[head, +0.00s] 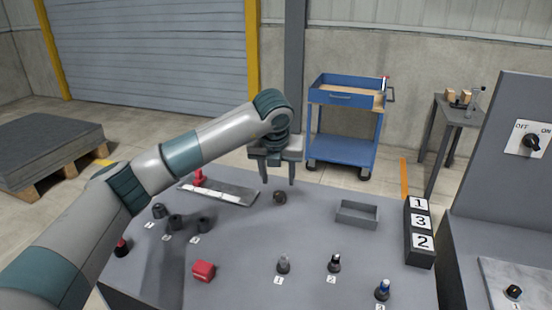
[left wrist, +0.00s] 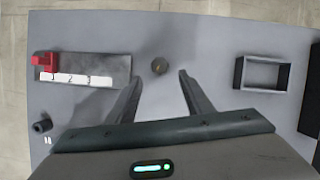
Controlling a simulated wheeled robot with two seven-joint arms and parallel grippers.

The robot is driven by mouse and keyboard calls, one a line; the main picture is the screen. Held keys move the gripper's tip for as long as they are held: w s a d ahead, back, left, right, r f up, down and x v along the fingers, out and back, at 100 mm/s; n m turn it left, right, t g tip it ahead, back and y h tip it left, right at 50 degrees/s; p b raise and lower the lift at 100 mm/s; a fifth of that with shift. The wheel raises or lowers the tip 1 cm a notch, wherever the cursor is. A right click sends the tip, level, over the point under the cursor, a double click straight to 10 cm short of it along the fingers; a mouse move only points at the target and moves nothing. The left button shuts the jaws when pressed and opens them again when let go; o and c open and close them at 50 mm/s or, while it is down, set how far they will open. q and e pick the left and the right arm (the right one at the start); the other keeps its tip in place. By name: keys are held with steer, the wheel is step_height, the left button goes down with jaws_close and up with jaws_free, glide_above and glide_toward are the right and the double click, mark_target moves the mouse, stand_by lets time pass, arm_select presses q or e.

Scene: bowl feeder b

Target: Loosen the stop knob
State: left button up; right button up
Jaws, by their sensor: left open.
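A small dark round knob-like part (head: 280,197) stands on the grey table, just right of a flat rail plate (head: 240,195). In the left wrist view the round part (left wrist: 159,66) lies just beyond my fingertips, between their lines. A red stop block (head: 198,177) sits at the left end of the rail plate, beside a white strip marked 1, 2, 3 (left wrist: 75,79). I cannot tell for certain which part is the stop knob. My left gripper (head: 278,181) is open and empty, fingers pointing down above the round part and apart from it. My right gripper is not in view.
An open grey tray (head: 357,214) stands to the right, beside a black block with numbers 1, 3, 2 (head: 419,232). The table around the round part is clear.

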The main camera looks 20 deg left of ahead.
arm_select(q)
steer(key=b+v, duration=0.1)
steer(key=v, duration=0.8)
steer(key=shift+r+b, duration=0.3)
steer(key=shift+b, duration=0.05)
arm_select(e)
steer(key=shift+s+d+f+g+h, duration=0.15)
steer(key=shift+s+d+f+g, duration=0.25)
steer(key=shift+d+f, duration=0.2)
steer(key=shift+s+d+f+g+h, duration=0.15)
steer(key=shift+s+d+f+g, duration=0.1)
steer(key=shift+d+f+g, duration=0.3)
arm_select(q)
steer(key=shift+s, duration=0.1)
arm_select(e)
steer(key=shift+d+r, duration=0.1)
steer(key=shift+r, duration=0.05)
